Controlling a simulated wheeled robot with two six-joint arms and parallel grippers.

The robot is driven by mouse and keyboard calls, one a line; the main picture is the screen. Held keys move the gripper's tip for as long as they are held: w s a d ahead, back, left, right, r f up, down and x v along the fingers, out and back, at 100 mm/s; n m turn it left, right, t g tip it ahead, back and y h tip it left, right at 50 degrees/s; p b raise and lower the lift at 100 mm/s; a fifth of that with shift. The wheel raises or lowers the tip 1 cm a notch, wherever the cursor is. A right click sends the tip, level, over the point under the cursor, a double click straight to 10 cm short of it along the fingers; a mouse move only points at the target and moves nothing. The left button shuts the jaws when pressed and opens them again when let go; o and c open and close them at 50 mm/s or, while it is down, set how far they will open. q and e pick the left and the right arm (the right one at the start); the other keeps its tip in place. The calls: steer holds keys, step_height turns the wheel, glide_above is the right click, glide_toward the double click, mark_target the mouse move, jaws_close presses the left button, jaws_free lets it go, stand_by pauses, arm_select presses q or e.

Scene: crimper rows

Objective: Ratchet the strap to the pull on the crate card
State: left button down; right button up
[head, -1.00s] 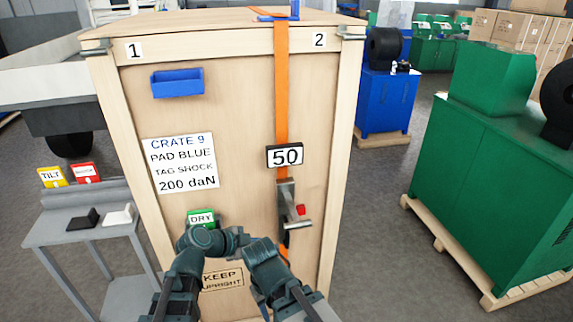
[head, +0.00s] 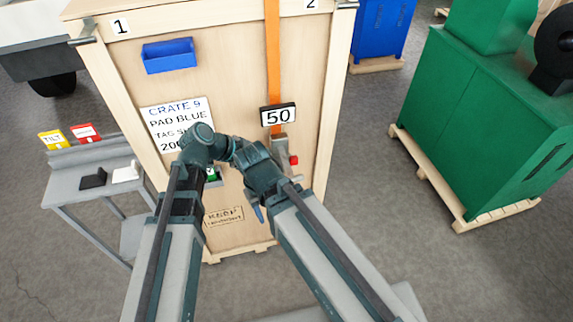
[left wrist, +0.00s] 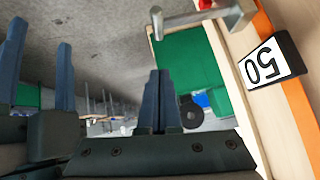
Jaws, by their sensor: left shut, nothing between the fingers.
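The crate (head: 215,100) bears a card (head: 165,118), partly covered by my left arm; "CRATE 9", "PAD BLUE" and part of a tag line show. An orange strap (head: 273,55) runs down its front to a display (head: 278,116) reading 50. Below it is the metal ratchet (head: 280,146) with a red part (head: 293,160), partly behind my right arm. The ratchet handle also shows in the left wrist view (left wrist: 188,18). My left gripper (left wrist: 157,75) is shut and empty, apart from the ratchet. My right gripper (left wrist: 40,45) has its fingers apart, empty, before the crate.
A blue bin (head: 168,56) is fixed to the crate front. A grey bench (head: 62,183) at left holds a yellow TILT tag (head: 52,139) and a red tag (head: 85,132). Green machinery (head: 470,110) stands right; floor between is clear.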

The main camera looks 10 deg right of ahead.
stand_by(0.4)
arm_select(q)
steer(key=b, duration=0.8)
glide_above(295, 177)
steer(key=s+a, duration=0.1)
steer(key=a, duration=0.2)
step_height(295, 177, down, 8)
steer(key=shift+s+d+r, duration=0.1)
steer(key=shift+s+r, duration=0.05)
steer(key=shift+r, duration=0.1)
steer(key=shift+f+b, duration=0.7)
steer(key=shift+f, duration=0.15)
steer(key=shift+w+f+b, duration=0.25)
steer(key=shift+f+b, duration=0.55)
arm_select(e)
step_height(295, 177, down, 11)
steer(key=shift+r, duration=0.1)
